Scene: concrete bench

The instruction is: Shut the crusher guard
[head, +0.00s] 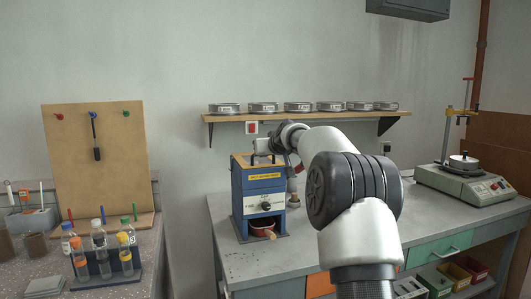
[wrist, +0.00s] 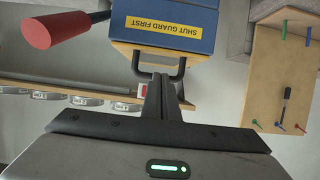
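The crusher (head: 262,190) is a blue box on the bench, with a yellow label, a dial and a low front opening. In the wrist view its blue face (wrist: 170,12) shows a label reading "SHUT GUARD FIRST". A dark U-shaped handle (wrist: 137,62) stands out beside that face. My gripper (wrist: 160,78) has its two fingers together, with their tips overlapping the middle of the handle. I cannot tell whether they touch it. In the head view my gripper (head: 272,148) is at the crusher's top, partly hidden by my arm. The guard's exact position is unclear.
A red-ended lever (wrist: 50,30) sticks out beside the crusher. A shelf (head: 300,117) with several round tins is on the wall behind. A bottle rack (head: 105,268) stands on the left bench, and a balance-like device (head: 465,182) stands far right.

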